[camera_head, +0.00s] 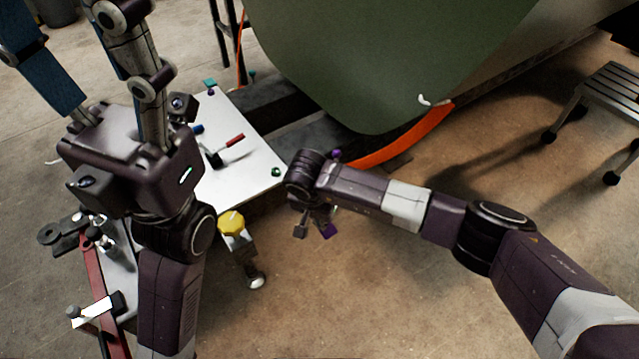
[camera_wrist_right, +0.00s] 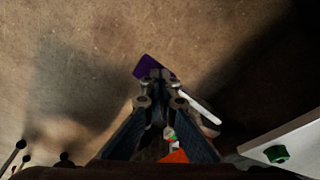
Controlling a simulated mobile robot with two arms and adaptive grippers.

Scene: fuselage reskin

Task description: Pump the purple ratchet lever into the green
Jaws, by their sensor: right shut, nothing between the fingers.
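A purple piece (camera_head: 328,231), perhaps the lever's grip, shows at the right gripper's tips in the head view. In the right wrist view the purple piece (camera_wrist_right: 146,66) lies just past the fingertips, with a grey bar (camera_wrist_right: 198,106) running down right. My right gripper (camera_head: 314,226) is shut and empty; whether it touches the purple piece I cannot tell. Its fingers (camera_wrist_right: 158,76) hide part of the mechanism. A small green and red patch (camera_wrist_right: 170,134) shows between them; no gauge reading is legible. My left gripper (camera_head: 78,50) is raised at upper left, fingers spread, tips partly cut off.
A white table (camera_head: 255,178) holds a red-handled tool (camera_head: 228,148). A yellow knob (camera_head: 232,222) stands at its front edge. A green skin panel (camera_head: 380,60) with an orange strip (camera_head: 405,141) is behind my right arm. A step stool (camera_head: 600,92) is at right. Floor at lower centre is clear.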

